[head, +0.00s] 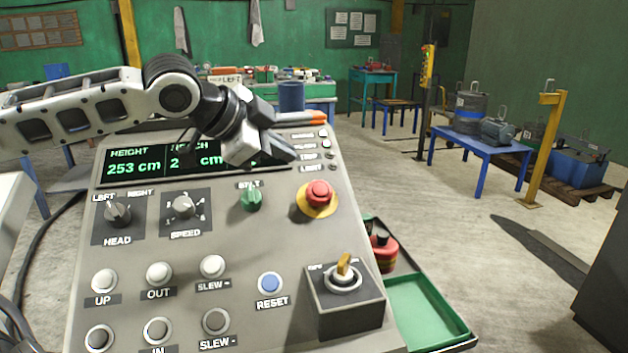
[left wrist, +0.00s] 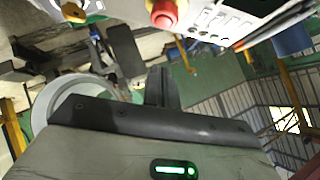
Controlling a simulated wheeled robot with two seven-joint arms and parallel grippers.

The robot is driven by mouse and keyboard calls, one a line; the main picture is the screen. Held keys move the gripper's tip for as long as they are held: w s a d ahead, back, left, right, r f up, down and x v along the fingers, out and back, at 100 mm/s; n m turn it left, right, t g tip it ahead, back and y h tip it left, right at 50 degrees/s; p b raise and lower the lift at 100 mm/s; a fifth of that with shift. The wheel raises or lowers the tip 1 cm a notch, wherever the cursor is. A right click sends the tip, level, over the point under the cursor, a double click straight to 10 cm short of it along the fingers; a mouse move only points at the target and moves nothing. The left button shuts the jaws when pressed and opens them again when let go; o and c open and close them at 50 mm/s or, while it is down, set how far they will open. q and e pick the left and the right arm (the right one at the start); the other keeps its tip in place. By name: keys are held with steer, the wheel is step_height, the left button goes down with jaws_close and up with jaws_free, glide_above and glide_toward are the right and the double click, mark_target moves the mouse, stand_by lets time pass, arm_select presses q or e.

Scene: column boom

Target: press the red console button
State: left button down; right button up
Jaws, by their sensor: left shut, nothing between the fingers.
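The red console button (head: 318,192) is a mushroom button on a yellow disc, on the right side of the grey sloped console (head: 230,290). It also shows at the top of the left wrist view (left wrist: 162,13). My left gripper (head: 288,153) comes in from the left above the console's display. Its fingers are shut and empty, with the tips up and to the left of the red button and apart from it. In the left wrist view the closed fingers (left wrist: 161,88) show below the button. My right gripper is in neither view.
A green start knob (head: 251,198), a blue reset button (head: 270,284) and a key switch box (head: 344,297) sit near the red button. A green tray (head: 425,310) is right of the console. A blue table (head: 482,143) stands further back on open floor.

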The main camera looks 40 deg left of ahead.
arm_select(q)
steer(key=w, duration=0.1)
steer(key=b, duration=0.1)
glide_toward(326, 188)
steer(key=d+r+x, duration=0.1)
steer(key=x, duration=0.4)
steer(key=shift+w+a+f, duration=0.35)
steer(key=shift+a+f, duration=0.05)
steer(key=shift+f, duration=0.3)
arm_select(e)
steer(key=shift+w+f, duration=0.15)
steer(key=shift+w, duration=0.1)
